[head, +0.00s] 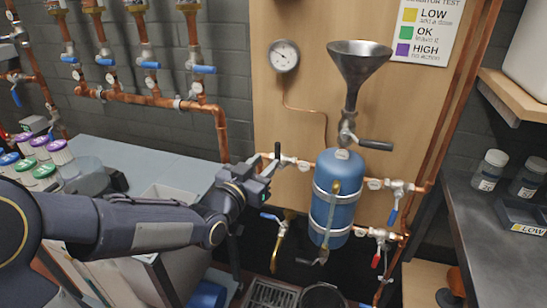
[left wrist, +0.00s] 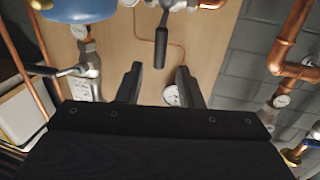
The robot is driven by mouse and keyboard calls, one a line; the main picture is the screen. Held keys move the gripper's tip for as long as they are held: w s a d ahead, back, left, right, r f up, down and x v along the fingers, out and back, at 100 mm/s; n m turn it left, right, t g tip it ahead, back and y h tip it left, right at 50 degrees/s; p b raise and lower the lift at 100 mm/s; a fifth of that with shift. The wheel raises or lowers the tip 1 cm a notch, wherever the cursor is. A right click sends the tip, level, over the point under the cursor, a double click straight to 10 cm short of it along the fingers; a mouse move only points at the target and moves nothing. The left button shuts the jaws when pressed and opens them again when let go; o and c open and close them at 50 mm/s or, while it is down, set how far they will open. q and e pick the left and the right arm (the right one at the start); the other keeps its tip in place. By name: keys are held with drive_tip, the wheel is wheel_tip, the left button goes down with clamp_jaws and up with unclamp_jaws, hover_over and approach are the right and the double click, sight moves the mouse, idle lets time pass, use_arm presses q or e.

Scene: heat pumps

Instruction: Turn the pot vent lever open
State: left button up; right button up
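The blue pot (head: 335,200) is strapped upright on a wooden panel, and its side shows in the left wrist view (left wrist: 75,8). A valve left of the pot has a dark lever (head: 277,150) pointing up; in the inverted left wrist view this lever (left wrist: 161,45) points down. Another grey lever (head: 376,145) sticks out to the right below the funnel (head: 358,65). No label shows which is the vent lever. My left gripper (head: 267,172) is by the left valve. Its fingers (left wrist: 158,85) are apart and empty, with the dark lever just beyond their gap. My right gripper is out of view.
A round gauge (head: 285,55) is on the panel. Copper pipes (head: 150,98) with blue-handled valves run on the left. A blue lever (head: 393,215) and red lever (head: 375,261) hang right of the pot. A dark counter (head: 485,225) holds jars at right.

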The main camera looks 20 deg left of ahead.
sight(276, 152)
use_arm(q)
drive_tip(key=x, duration=0.7)
drive_tip(key=shift+w, duration=0.1)
drive_tip(key=shift+c, duration=0.2)
clamp_jaws()
